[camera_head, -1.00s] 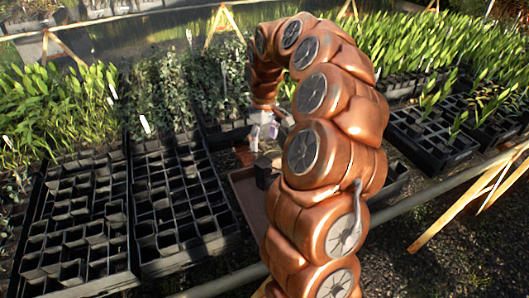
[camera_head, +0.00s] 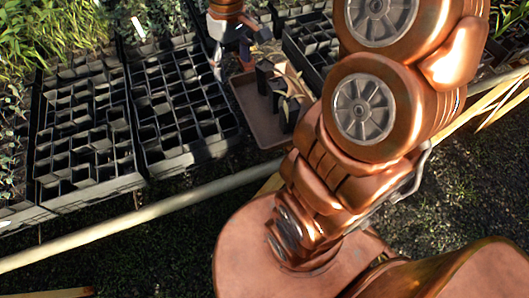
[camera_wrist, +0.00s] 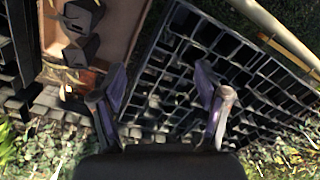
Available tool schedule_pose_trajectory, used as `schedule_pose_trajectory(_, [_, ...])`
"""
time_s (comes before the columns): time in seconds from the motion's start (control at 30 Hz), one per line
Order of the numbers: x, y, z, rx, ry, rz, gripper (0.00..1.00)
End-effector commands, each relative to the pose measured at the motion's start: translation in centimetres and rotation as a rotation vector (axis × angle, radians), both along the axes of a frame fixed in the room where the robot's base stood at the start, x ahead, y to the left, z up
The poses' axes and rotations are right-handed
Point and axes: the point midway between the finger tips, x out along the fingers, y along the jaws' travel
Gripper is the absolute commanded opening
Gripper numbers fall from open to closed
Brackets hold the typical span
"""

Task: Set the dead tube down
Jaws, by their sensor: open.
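Dark square tubes stand or lie in the shallow brown tray (camera_head: 250,112). One tube (camera_head: 263,76) is near the tray's far end, and another (camera_head: 289,112) with dry, yellowish leaves is nearer its right side. In the wrist view, two tubes (camera_wrist: 81,50) (camera_wrist: 84,14) show in the brown tray (camera_wrist: 122,25), with withered yellow strands by them. I cannot tell which is the dead tube. My gripper (camera_wrist: 160,76) is open, its two fingers well apart with nothing between them. In the head view my gripper (camera_head: 231,60) is by the brown tray's far left corner, beside the tubes.
Black cell trays (camera_head: 185,105) (camera_head: 85,125) with mostly empty cells fill the bench to the left. Another black tray (camera_head: 312,45) stands behind the brown tray, partly hidden by my arm. A pale rail (camera_head: 140,214) runs along the bench front. Green seedlings grow behind.

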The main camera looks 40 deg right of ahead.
Motion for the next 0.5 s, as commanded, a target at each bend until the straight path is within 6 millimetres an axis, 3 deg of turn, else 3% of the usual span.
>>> schedule_pose_trajectory(0.2, [-7.0, 4.2, -0.2, -0.018, 0.041, -0.022, 0.75])
schedule_pose_trajectory(0.5, [-16.6, 7.0, -2.2, -0.047, 0.099, -0.136, 0.75])
